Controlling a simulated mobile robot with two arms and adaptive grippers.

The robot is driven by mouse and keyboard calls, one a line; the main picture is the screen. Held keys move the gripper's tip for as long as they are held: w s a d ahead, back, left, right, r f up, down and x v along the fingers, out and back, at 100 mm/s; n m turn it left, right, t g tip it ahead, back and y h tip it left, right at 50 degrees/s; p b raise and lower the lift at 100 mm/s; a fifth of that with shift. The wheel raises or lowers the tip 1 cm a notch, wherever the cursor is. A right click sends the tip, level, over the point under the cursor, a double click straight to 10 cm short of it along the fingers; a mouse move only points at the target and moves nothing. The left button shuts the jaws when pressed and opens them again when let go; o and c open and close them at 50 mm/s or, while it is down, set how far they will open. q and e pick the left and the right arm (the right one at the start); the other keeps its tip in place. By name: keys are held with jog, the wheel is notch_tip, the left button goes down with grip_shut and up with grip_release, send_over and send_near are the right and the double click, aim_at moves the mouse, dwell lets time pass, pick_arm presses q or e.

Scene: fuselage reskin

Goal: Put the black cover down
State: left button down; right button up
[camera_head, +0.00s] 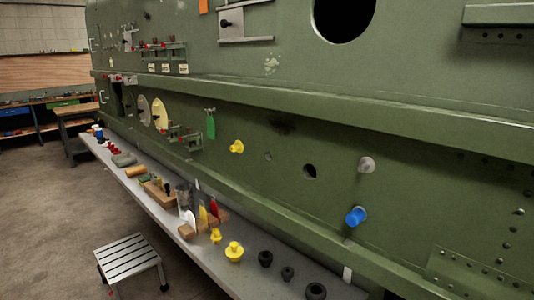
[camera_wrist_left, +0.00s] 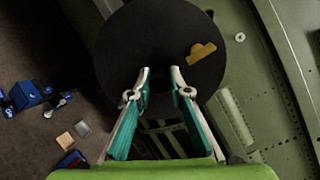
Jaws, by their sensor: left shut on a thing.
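The black cover (camera_wrist_left: 150,35) is a large dark disc at the top of the left wrist view, with a tan, half-round label on its right part. My left gripper (camera_wrist_left: 161,78) has its two teal-lined fingers pointing at the cover's near edge and is shut on the cover; the exact grip is hard to see against the dark disc. In the head view neither gripper nor the held cover shows. My right gripper is in neither view.
A green fuselage wall (camera_head: 300,120) with a large dark round opening (camera_head: 343,14) fills the head view. Along its foot runs a grey bench (camera_head: 215,262) bearing tools, yellow plugs and black plugs (camera_head: 265,258). A step stool (camera_head: 128,258) stands on the floor. Open floor lies left.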

pick_arm(q)
jog(key=a+n+y, duration=0.1)
jog(key=y, duration=0.1)
jog(key=w+a+r+n+t+y, duration=0.1)
jog(key=n+y, duration=0.1)
jog(key=w+a+n+y, duration=0.1)
jog(key=a+y, duration=0.1)
jog(key=shift+w+r+t+y, duration=0.1)
jog(key=shift+r+t+y, duration=0.2)
jog(key=shift+y, duration=0.1)
